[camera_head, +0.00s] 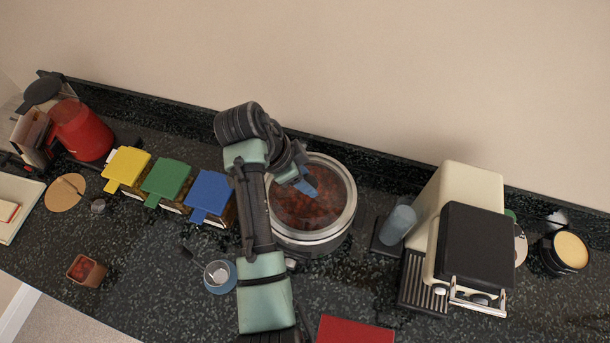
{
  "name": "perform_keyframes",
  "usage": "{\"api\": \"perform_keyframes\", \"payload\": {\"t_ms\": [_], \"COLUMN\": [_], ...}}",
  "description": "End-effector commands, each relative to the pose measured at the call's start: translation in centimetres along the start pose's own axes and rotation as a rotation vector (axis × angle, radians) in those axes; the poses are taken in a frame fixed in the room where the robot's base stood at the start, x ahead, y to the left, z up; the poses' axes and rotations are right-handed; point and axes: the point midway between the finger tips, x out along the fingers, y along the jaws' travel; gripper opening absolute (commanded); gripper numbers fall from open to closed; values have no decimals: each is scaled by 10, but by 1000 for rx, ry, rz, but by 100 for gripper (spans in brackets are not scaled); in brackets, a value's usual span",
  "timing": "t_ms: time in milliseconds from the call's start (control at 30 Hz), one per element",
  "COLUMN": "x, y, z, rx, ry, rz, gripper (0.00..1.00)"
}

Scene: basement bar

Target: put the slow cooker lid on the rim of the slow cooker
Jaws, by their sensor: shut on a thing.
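The slow cooker (318,247) is a round metal pot on the dark counter, with reddish-brown food inside. The slow cooker lid (332,184) is a clear round disc with a pale metal rim, lying over the cooker's opening. The food shows through it. From this angle I cannot tell whether the lid touches the rim all round or is slightly above it. My gripper (306,187) reaches in from the upper left and is shut on the lid near its middle. The knob is mostly hidden by the gripper, and my arm covers the cooker's left edge.
Yellow (127,166), green (166,180) and blue (209,192) lidded boxes stand to the left. A bluish cup (398,224) and a cream coffee machine (458,200) stand to the right. A small cup on a blue saucer (220,288) and a red item (354,330) lie in front.

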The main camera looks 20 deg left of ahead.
Motion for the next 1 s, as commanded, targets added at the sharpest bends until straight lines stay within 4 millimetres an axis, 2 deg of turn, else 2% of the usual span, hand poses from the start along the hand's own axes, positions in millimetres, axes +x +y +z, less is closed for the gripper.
{"api": "perform_keyframes", "payload": {"t_ms": [33,67,200,467,667,867,900,1000], "x": [2,2,2,1,-10,-52,-71,-91], "y": [-1,0,0,0,-1,-2,-2,0], "z": [0,1,1,1,0,1,-2,-2], "rx": [0,0,0,0,0,1,-2,-3], "ry": [1,0,0,0,1,1,0,-1], "rz": [-2,0,0,0,-4,-9,-5,-1], "gripper": [0,54,79,81,81,81,81,81]}}
